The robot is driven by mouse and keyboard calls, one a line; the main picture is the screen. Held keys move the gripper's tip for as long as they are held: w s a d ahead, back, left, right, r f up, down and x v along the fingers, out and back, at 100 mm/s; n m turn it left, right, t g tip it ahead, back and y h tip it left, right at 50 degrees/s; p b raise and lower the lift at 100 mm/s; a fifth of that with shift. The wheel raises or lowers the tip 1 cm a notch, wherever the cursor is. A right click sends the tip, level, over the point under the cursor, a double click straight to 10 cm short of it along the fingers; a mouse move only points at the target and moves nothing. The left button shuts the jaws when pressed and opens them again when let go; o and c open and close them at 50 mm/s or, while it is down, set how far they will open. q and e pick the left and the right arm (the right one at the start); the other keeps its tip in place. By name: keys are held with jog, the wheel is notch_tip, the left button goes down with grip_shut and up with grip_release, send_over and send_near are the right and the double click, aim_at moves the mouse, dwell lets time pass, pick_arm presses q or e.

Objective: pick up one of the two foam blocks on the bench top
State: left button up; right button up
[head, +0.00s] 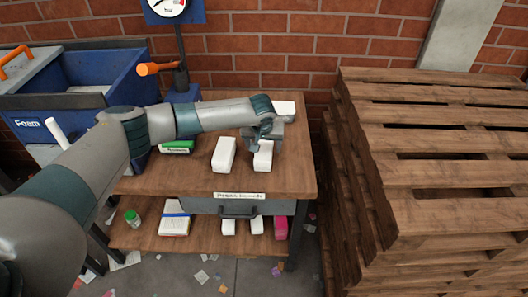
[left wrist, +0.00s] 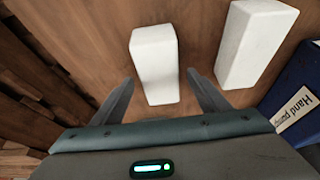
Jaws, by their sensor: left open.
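Two white foam blocks lie on the wooden bench top (head: 180,183). One block (head: 224,155) lies left of my left gripper in the head view; it is on the right in the left wrist view (left wrist: 254,45). The other block (head: 263,158) is partly hidden by my left gripper (head: 262,141). In the left wrist view this block (left wrist: 155,58) is ahead, its near end between the open fingertips (left wrist: 161,80). A gap shows on both sides of it; I cannot tell the gripper's height exactly. My right gripper is not in view.
A white item (head: 284,107) lies at the bench's back right corner. A green box (head: 177,147) is left of the blocks. A blue labelled box (left wrist: 295,108) shows in the wrist view. Stacked pallets (head: 430,150) stand right; a blue foam bin (head: 100,75) stands left.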

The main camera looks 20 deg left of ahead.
aim_at(262, 160)
pick_arm(q)
jog(key=shift+x, duration=1.05)
jog(key=shift+f+p, duration=0.3)
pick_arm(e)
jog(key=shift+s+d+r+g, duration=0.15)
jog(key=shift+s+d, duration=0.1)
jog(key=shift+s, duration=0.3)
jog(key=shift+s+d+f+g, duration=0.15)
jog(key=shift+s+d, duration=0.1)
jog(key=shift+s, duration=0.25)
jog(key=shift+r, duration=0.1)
pick_arm(q)
jog(key=shift+c, duration=0.4)
jog(key=c, duration=1)
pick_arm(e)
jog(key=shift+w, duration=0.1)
